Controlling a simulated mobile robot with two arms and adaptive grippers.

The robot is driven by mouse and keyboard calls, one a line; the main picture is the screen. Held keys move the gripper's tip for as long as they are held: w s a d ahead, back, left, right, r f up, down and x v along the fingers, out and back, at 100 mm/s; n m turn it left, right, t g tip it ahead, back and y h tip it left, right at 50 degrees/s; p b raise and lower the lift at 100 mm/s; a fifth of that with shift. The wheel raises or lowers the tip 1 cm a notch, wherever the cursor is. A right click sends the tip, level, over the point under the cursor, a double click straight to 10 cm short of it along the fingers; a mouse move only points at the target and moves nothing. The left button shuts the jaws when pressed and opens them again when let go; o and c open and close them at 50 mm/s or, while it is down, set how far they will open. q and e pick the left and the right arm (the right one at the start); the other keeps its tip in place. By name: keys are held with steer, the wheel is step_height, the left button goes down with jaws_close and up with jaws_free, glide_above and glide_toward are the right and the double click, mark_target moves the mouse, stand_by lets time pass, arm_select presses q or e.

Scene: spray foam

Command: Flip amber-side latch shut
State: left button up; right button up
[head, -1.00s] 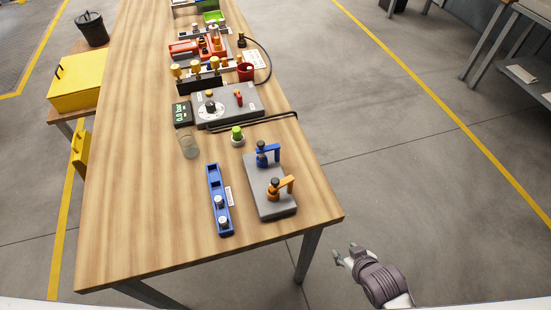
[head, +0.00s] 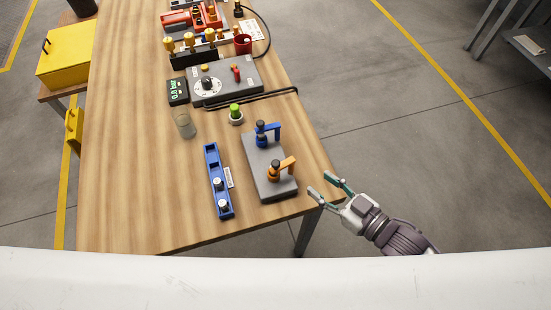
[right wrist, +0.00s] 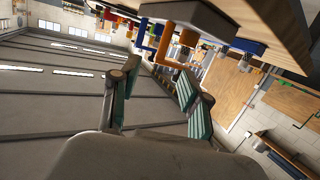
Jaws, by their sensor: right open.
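A grey plate (head: 258,173) lies near the table's front right corner and carries two latches. The amber latch (head: 284,166) is at its near end, its arm pointing right. The blue latch (head: 268,130) is at the far end, its arm also to the right. My right gripper (head: 321,184) is open and empty, just right of the plate by the table edge, apart from the amber latch. In the right wrist view, the amber latch (right wrist: 165,44) shows beyond the open fingers (right wrist: 157,72), with the blue latch (right wrist: 142,33) behind it. My left gripper is out of view.
The wooden table (head: 130,190) ends close to my right gripper. A blue rack (head: 213,168) with silver pieces stands left of the plate. A green-topped piece (head: 235,113), a glass (head: 185,123) and a grey control box (head: 228,80) stand farther back.

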mark_target(279, 166)
steer(key=w+a+y+p, duration=0.1)
steer(key=a, duration=0.2)
steer(key=w+a+r+n+g+y+p, duration=0.1)
steer(key=a, duration=0.2)
steer(key=w+a+r+n+y+p, duration=0.1)
steer(key=w+a, duration=0.1)
steer(key=a, duration=0.2)
steer(key=shift+r+y, duration=0.25)
steer(key=shift+y, duration=0.15)
steer(key=shift+w+a+f+p, duration=0.1)
steer(key=shift+w+a+p, duration=0.3)
steer(key=shift+a, duration=0.2)
jaws_close()
